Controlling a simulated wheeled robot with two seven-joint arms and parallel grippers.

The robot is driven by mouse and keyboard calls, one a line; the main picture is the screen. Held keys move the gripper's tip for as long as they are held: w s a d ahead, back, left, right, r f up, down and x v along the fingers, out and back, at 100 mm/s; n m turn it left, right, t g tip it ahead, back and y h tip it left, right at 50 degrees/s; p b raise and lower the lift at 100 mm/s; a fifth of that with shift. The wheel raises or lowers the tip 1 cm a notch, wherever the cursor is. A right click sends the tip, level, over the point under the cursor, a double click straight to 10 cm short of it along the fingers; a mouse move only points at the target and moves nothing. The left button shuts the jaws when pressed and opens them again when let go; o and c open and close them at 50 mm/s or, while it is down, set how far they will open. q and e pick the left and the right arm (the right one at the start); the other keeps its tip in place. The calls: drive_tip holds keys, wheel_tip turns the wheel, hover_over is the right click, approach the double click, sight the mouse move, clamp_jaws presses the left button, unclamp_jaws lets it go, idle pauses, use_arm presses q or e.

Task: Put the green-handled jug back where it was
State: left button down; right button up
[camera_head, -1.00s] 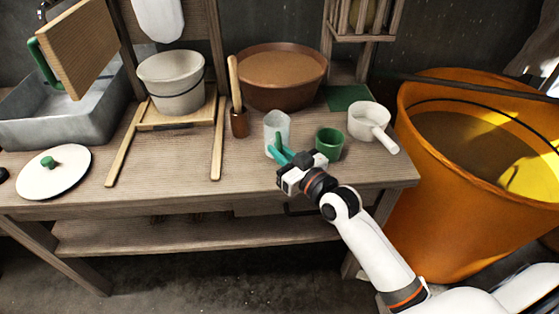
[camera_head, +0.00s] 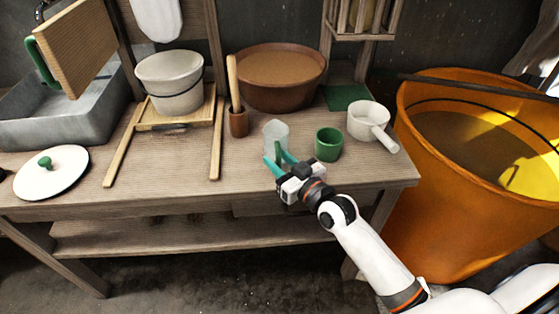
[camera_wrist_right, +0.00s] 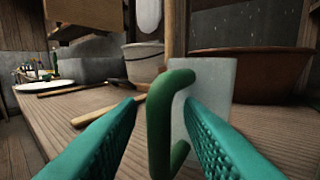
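The green-handled jug (camera_head: 275,131) has a clear, pale body and stands upright on the wooden bench, near the middle right. Its green handle (camera_wrist_right: 159,120) points toward my right gripper. My right gripper (camera_head: 275,156) is open, with one teal finger on each side of the handle. The right wrist view shows gaps between the handle and both fingers, and the jug's pale body (camera_wrist_right: 215,78) just behind. The fingers hide part of the jug's lower front in the head view. My left gripper is not in view.
A green cup (camera_head: 328,145) and a white long-handled pan (camera_head: 366,118) stand right of the jug. A green mat (camera_head: 347,97) lies behind. A brown basin (camera_head: 282,95) and a wooden holder with a stick (camera_head: 238,122) stand at the back.

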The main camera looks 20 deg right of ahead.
drive_tip(key=shift+r, duration=0.2)
drive_tip(key=v, duration=1.2)
